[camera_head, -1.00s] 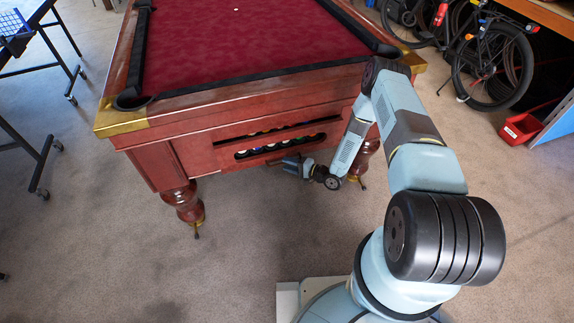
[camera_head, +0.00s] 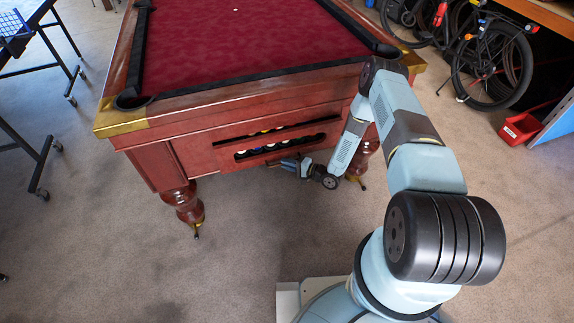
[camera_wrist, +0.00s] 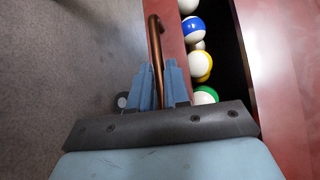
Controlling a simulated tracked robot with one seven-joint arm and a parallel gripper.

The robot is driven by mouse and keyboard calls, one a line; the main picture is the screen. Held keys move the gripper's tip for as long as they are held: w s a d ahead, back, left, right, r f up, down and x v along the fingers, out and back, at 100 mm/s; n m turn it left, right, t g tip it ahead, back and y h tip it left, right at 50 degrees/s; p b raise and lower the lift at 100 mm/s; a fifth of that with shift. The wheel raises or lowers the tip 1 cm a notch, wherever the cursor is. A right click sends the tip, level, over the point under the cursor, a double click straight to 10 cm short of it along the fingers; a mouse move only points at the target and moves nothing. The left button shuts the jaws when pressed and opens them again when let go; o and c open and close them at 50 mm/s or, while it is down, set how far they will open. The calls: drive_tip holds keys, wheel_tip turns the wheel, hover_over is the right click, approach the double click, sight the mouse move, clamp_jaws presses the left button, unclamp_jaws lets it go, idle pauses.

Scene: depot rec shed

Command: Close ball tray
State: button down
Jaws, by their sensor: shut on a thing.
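The ball tray (camera_head: 285,153) is partly out of the front of the red wooden pool table (camera_head: 180,130), with several balls in it. In the wrist view the tray's red front panel (camera_wrist: 172,32) runs beside striped balls, with a dark gap between the balls and the table body. A copper-coloured bar handle (camera_wrist: 156,32) sits on the panel's outer side. My gripper (camera_wrist: 160,72) is shut on this handle, one blue finger on each side. In the head view my gripper (camera_head: 289,164) is low at the tray's front; the handle is too small to make out there.
A turned table leg (camera_head: 185,203) stands left of the tray, and another (camera_head: 364,160) is close behind my arm. Carpet (camera_head: 270,230) in front of the table is clear. Bicycles (camera_head: 490,60) and a red bin (camera_head: 521,128) are at the right.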

drive_tip(key=shift+f, duration=0.1)
drive_tip(key=shift+w+a, duration=0.3)
drive_tip(key=shift+w, duration=0.7)
drive_tip(key=shift+w+a, duration=0.25)
drive_tip(key=shift+w, duration=0.7)
drive_tip(key=c, duration=1.2)
unclamp_jaws()
drive_tip(key=shift+o, duration=0.2)
drive_tip(key=shift+d, duration=0.1)
drive_tip(key=v, duration=1.3)
drive_tip(key=shift+s+d, duration=0.2)
